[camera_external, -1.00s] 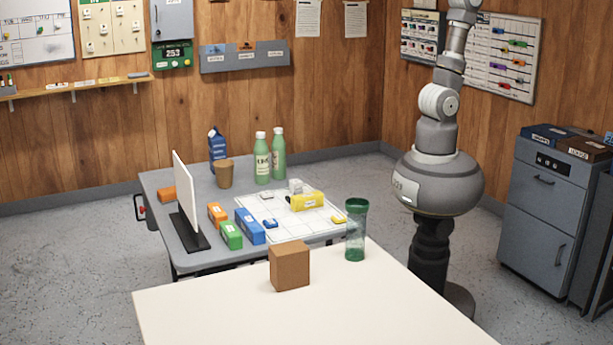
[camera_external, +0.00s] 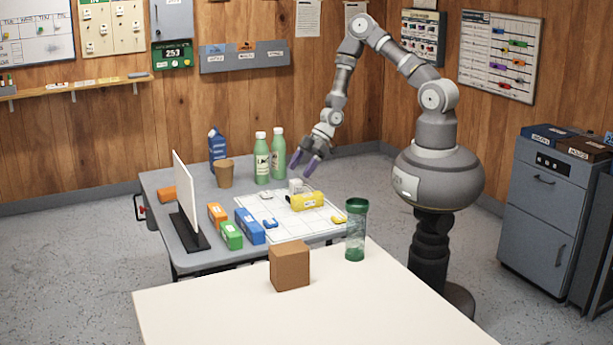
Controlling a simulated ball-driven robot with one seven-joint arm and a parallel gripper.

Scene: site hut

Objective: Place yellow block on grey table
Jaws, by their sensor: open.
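The larger yellow block (camera_external: 305,200) lies on the white gridded mat (camera_external: 285,230) on the grey table (camera_external: 203,190). A white label shows on its side, and a small yellow block (camera_external: 339,219) lies to its right near the mat's edge. My gripper (camera_external: 303,166), with purple fingertips, is open and empty.
Green bottles (camera_external: 262,158), a blue bottle (camera_external: 217,148) and a brown cup (camera_external: 224,173) stand at the back. Orange, green and blue blocks (camera_external: 249,226) sit left, by a white upright panel (camera_external: 186,199). A brown box (camera_external: 289,265) and green-lidded tumbler (camera_external: 356,230) stand on the cream table (camera_external: 250,315).

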